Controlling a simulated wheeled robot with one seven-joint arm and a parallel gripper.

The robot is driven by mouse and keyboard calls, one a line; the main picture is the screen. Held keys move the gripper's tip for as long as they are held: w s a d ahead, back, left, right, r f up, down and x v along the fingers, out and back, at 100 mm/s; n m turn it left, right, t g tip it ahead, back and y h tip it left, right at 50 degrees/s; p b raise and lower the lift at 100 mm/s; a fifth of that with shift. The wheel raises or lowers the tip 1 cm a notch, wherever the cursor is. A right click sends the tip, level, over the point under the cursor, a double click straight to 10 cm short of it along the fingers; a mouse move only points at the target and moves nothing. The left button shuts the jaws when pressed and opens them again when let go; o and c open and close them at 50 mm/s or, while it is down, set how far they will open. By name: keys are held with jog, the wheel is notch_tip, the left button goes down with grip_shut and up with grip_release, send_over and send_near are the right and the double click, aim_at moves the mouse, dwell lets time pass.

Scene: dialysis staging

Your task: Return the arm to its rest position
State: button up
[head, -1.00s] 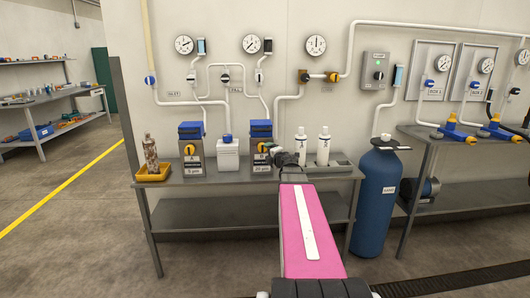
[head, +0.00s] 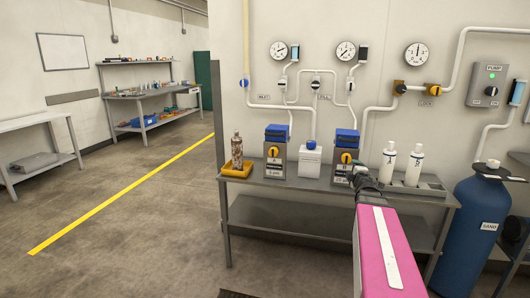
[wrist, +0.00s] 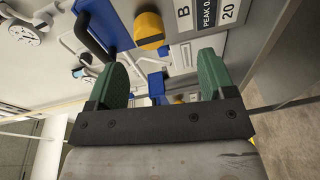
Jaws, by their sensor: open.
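My arm, with a pink link, reaches from the lower right of the head view toward the staging bench. My gripper (wrist: 166,80) shows in the wrist view with two green fingers spread apart and nothing between them. In the head view my gripper (head: 358,172) is small and dark, in front of the right grey-and-blue filter unit (head: 345,155), and its fingers are hard to make out. In the wrist view, a filter unit's label plate marked B (wrist: 205,18) and yellow knob (wrist: 150,30) lie beyond the fingers. I cannot tell whether the fingers touch anything.
The bench (head: 300,188) also bears a left filter unit (head: 276,150), a white canister (head: 310,160), a brown bottle (head: 237,150) in a yellow tray (head: 236,174), and two white bottles (head: 388,162). A blue tank (head: 467,235) stands at right. Floor at left is clear.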

jog(key=s+a+f+m+g+h, duration=0.2)
jog(key=s+a+f+m+g, duration=0.35)
jog(key=f, duration=0.35)
jog(key=s+a+f+m+g+h, duration=0.1)
jog(key=s+a+f+m+g, duration=0.35)
jog(key=f+m, duration=0.35)
jog(key=s+a+f+m+g+y, duration=0.2)
jog(key=s+a+f+g+y, duration=0.2)
jog(key=s+a, duration=0.9)
notch_tip(320, 180, down, 5)
jog(key=g, duration=0.3)
jog(key=shift+s+a+y, duration=0.2)
jog(key=shift+a+y, duration=0.1)
jog(key=shift+y, duration=0.1)
